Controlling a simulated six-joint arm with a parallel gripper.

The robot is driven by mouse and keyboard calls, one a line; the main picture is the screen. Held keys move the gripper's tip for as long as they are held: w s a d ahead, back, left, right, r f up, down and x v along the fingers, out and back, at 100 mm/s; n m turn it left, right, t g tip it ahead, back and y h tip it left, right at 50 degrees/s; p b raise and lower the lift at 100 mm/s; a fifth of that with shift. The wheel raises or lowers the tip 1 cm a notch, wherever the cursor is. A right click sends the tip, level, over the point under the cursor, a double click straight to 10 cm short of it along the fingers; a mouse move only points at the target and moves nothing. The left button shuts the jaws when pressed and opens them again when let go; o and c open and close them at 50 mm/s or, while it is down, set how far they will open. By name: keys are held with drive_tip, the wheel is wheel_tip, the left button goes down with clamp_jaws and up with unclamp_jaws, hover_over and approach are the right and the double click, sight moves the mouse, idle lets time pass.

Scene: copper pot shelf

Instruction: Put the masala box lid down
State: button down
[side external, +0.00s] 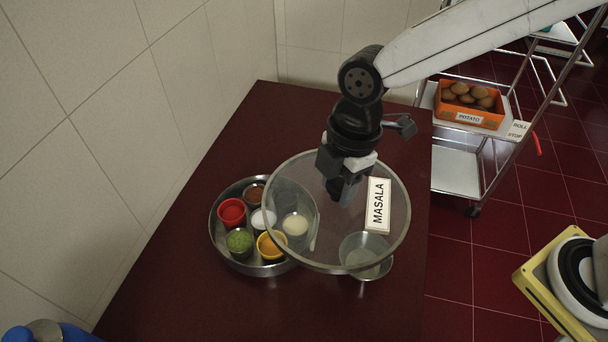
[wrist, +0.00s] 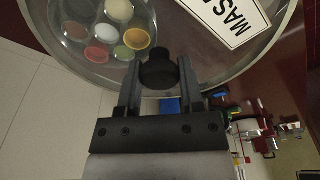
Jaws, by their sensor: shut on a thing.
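The masala box lid (side external: 393,238) is a clear round disc with a metal rim and a white MASALA label (side external: 378,205). My gripper (side external: 341,190) is shut on the lid's dark knob, which shows between the fingers in the wrist view (wrist: 158,74). The lid is held above the table and overlaps the right part of the masala box in the side view. The masala box (side external: 219,246) is a round steel tin at the left. It holds several small cups of coloured spices, including red (side external: 232,212), green (side external: 239,241) and yellow (side external: 270,246).
A small steel bowl (side external: 372,271) stands on the dark red table (side external: 180,270), partly seen through the lid. A tiled wall (side external: 120,110) borders the table's left. The table is clear behind and in front of the box. A trolley with an orange potato crate (side external: 480,119) stands beyond the right edge.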

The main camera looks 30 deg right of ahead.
sight(391, 170)
drive_tip(key=shift+m, duration=0.3)
drive_tip(key=d, duration=0.3)
drive_tip(key=d+f, duration=0.1)
drive_tip(key=d, duration=0.3)
drive_tip(key=d+f, duration=0.1)
drive_tip(key=d, duration=0.3)
drive_tip(key=shift+w+d, duration=0.25)
drive_tip(key=shift+w, duration=0.1)
drive_tip(key=s+d+f, duration=0.2)
drive_tip(key=s+d, duration=0.1)
drive_tip(key=d, duration=0.6)
drive_tip(key=shift+d, duration=0.2)
drive_tip(key=w+f, duration=0.2)
drive_tip(key=w, duration=0.2)
drive_tip(key=w+a+f, duration=0.1)
drive_tip(key=w+f, duration=0.2)
drive_tip(key=w, duration=0.1)
drive_tip(key=w+f, duration=0.3)
drive_tip(key=w, duration=0.1)
drive_tip(key=shift+w+a+f, duration=0.25)
drive_tip(key=shift+w, duration=0.05)
drive_tip(key=shift+w+f, duration=0.35)
drive_tip(key=shift+w+a+f, duration=0.1)
drive_tip(key=shift+w+f, duration=0.15)
drive_tip(key=shift+f, duration=1.6)
